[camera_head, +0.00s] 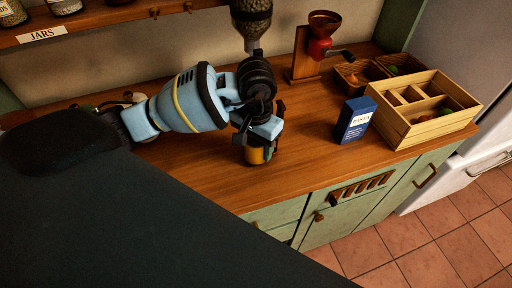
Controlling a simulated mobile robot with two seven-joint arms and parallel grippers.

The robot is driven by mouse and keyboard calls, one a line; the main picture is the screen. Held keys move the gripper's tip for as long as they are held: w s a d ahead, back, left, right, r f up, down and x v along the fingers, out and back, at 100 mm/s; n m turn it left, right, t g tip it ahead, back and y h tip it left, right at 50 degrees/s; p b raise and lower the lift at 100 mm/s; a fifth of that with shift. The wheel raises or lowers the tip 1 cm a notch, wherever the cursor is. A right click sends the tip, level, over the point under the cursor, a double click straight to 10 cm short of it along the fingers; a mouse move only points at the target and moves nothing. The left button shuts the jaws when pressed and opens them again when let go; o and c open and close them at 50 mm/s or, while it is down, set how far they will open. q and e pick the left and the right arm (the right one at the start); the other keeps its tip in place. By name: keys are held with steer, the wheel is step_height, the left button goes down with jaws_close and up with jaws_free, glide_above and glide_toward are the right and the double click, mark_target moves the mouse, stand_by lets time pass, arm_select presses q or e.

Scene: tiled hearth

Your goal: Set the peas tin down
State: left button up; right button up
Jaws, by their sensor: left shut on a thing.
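My left gripper (259,138) points down over the wooden counter (215,175) near its front edge. It is shut on a small tin (256,156), which I take to be the peas tin. Only the tin's lower part shows, yellow-orange with some dark green, and its label is hidden by the fingers. The tin looks upright and close to the counter top; I cannot tell whether it touches. My right gripper is not in view.
A blue pasta box (354,121) stands to the right, beside a divided wooden crate (403,136). Behind are small baskets (352,82) and a red grinder (320,47). A jar shelf (110,17) hangs at the upper left. The counter between tin and pasta box is clear.

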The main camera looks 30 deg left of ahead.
arm_select(q)
steer(key=shift+f, duration=0.7)
steer(key=shift+f, duration=0.1)
steer(key=shift+f, duration=0.15)
steer(key=o, duration=1.2)
steer(key=shift+c, duration=0.2)
step_height(320, 180, up, 12)
steer(key=shift+r, duration=0.2)
